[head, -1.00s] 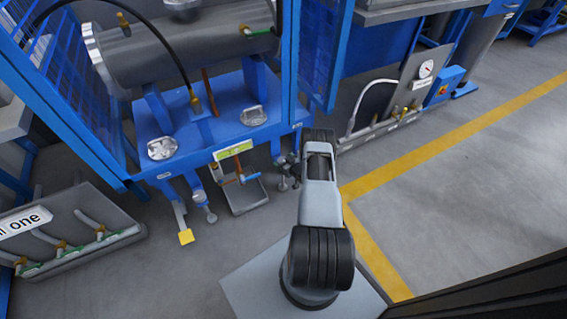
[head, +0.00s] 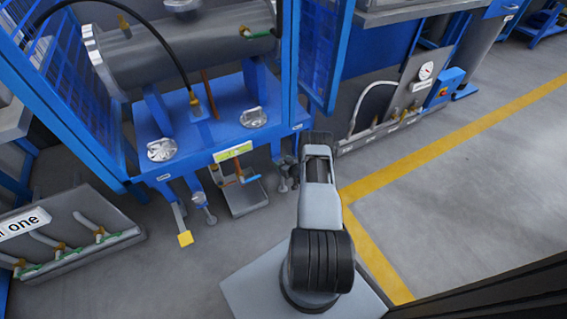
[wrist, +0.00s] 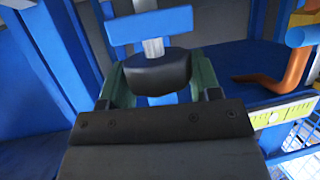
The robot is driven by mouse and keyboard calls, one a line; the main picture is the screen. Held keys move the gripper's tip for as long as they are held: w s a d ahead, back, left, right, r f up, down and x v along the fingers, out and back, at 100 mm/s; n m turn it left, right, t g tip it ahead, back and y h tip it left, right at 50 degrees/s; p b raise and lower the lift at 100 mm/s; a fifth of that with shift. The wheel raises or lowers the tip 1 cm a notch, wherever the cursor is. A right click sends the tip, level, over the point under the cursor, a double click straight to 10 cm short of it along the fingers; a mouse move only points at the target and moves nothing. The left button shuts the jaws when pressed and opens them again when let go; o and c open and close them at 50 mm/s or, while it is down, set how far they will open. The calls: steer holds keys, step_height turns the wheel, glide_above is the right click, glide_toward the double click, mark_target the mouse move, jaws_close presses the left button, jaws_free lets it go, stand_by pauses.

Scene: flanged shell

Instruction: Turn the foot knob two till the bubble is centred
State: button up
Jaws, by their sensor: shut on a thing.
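My gripper (wrist: 152,88) is shut on a black knob (wrist: 157,72), its green fingers on both sides. A metal stem rises from the knob through a blue plate (wrist: 150,27). In the head view my gripper (head: 287,172) is low at the right front corner of the blue stand, and my arm mostly hides the knob. A yellow-green level strip (head: 232,152) is on the stand's front edge. It also shows in the wrist view (wrist: 290,111), with tick marks and a small round mark toward its left. I cannot tell whether the bubble is centred.
The blue stand (head: 222,128) carries a large grey cylinder (head: 190,55). A copper pipe (wrist: 288,75) hangs beside the knob in the wrist view. A grey tray (head: 246,199) lies below the stand, with another foot (head: 210,215) to its left. Floor is clear to the right.

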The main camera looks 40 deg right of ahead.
steer(key=shift+d, duration=0.1)
steer(key=shift+m+h, duration=0.7)
steer(key=shift+h, duration=0.1)
steer(key=m+g+h, duration=0.1)
steer(key=m+h, duration=0.2)
steer(key=h, duration=0.1)
steer(key=shift+m, duration=0.3)
steer(key=shift+m+g+h+b, duration=0.65)
steer(key=shift+m+g+h, duration=0.15)
steer(key=shift+m+h, duration=0.55)
steer(key=shift+h, duration=0.25)
steer(key=o, duration=0.9)
